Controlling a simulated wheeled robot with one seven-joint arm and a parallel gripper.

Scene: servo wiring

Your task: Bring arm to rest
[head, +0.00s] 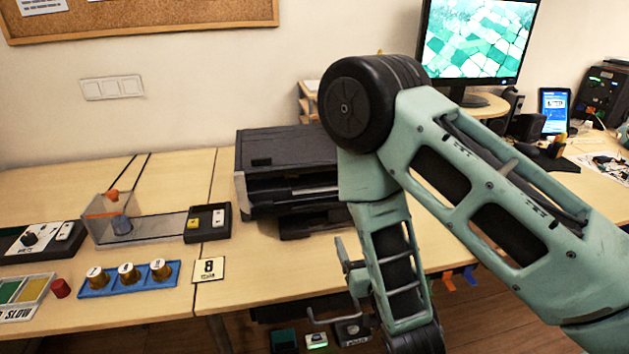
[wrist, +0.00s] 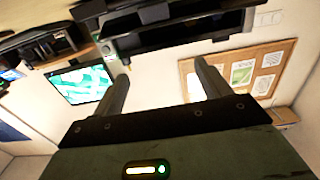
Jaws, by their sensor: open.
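My gripper (wrist: 162,70) shows in the wrist view with its two fingers spread apart and nothing between them. Past the fingers are the wall and furniture, seen from a turned viewpoint. In the head view my green arm fills the right half, bent at a large black joint in front of the printer. Its forearm hangs down past the table's front edge.
The wooden table (head: 250,293) holds a black printer (head: 285,160), a clear box (head: 110,228) with an orange piece, and a blue tray (head: 125,285) with three knobs. A monitor (head: 480,40) stands back right. A cork board (wrist: 268,80) hangs on the wall.

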